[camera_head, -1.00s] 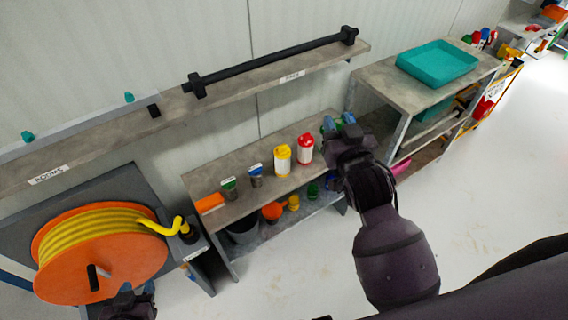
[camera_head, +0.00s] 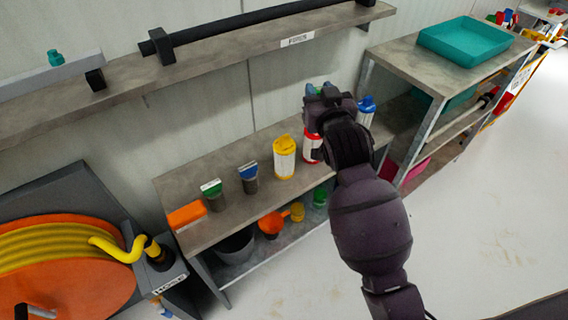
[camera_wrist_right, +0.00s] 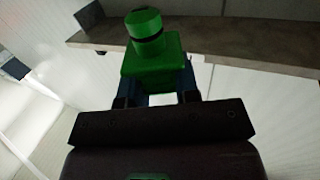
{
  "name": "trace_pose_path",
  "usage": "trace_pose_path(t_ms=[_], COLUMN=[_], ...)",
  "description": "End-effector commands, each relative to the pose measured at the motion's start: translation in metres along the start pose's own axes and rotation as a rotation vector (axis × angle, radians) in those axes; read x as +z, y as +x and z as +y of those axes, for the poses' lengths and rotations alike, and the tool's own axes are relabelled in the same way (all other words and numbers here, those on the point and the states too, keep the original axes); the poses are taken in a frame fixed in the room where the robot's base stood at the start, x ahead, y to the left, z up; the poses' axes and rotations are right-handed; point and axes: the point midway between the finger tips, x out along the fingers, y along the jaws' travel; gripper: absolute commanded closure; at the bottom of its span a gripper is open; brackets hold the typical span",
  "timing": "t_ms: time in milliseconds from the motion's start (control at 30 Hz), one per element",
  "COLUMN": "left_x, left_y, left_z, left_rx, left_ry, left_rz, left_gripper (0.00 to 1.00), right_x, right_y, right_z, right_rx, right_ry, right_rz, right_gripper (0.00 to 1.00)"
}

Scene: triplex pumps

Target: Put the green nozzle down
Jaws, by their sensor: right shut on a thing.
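The green nozzle (camera_wrist_right: 150,65) is between the fingers of my right gripper (camera_wrist_right: 157,90) in the right wrist view. It has a squarish body and a round cap with a dark ring. In the head view my right gripper (camera_head: 320,90) is in front of the bench, above the red and white bottle; only a little green shows at its fingertips. My left gripper is not in view.
A grey bench (camera_head: 222,222) carries an orange block (camera_head: 187,215), green and blue brushes, a yellow bottle (camera_head: 284,157) and a red bottle (camera_head: 312,148). A wall shelf (camera_head: 225,52) holds a black bar. A teal tray (camera_head: 475,42) stands at right.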

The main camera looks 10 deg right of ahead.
Motion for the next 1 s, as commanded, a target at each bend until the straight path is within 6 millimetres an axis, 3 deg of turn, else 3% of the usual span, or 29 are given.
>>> trace_pose_path(t_ms=[33, 267, 500, 800, 1000], left_x=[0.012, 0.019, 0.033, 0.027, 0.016], left_y=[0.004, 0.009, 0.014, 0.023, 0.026], left_z=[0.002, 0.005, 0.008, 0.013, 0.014], left_rx=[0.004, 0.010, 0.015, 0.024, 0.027], left_ry=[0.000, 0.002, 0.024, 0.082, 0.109], left_rz=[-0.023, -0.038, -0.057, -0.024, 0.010], left_gripper=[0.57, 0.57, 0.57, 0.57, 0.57], right_x=[0.018, 0.033, 0.085, 0.148, 0.165], right_y=[0.005, 0.014, 0.014, 0.013, 0.014], right_z=[-0.001, -0.002, -0.002, -0.003, -0.002], right_rx=[0.000, 0.003, 0.003, 0.002, 0.002], right_ry=[0.000, -0.001, 0.000, 0.001, 0.000], right_rz=[-0.011, -0.002, -0.009, -0.009, 0.000], right_gripper=[0.95, 0.95, 0.95, 0.95, 0.95])
